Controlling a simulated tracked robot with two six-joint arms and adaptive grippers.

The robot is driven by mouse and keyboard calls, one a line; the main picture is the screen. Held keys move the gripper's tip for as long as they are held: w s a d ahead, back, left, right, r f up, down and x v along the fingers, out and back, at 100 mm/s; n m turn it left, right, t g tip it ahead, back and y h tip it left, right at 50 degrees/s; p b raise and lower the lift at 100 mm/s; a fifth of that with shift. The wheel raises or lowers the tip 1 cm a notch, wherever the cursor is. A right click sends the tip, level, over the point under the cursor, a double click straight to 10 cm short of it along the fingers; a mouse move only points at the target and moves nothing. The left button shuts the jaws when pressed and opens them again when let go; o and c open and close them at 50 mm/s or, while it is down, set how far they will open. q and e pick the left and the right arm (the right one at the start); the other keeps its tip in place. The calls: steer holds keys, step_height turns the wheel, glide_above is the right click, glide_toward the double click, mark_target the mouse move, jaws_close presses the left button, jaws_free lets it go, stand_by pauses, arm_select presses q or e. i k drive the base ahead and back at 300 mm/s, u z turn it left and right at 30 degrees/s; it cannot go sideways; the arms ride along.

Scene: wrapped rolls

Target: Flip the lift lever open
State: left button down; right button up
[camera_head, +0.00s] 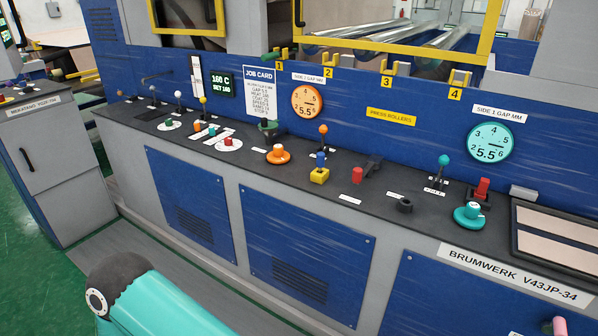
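Several levers and controls stand on the dark console top, and their small labels are too small to read, so I cannot tell which is the lift lever. A blue-topped lever on a yellow base (319,171) stands near the middle. A dark angled lever (371,167) sits to its right, by a red block (357,174). An orange-ball lever (323,131) stands behind, and a teal-ball lever (443,163) and a red switch (482,188) are at the right. Neither gripper is in view; part of my arm shows at lower left.
Orange (278,155) and teal (468,215) knobs and a black ring (404,205) rise from the console. Two round gauges, a job card (262,92) and yellow numbered hooks line the blue back wall. A framed panel (560,235) is at right. Rollers lie behind a yellow frame.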

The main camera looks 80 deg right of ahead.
mark_target(358, 174)
steer(key=u, duration=0.2)
steer(key=i, duration=0.65)
steer(key=z, duration=2.55)
steer(key=i, duration=0.15)
steer(key=z, duration=0.8)
steer(key=k, duration=0.65)
steer(key=z, duration=0.4)
steer(key=i, duration=1.65)
steer(key=u, duration=0.3)
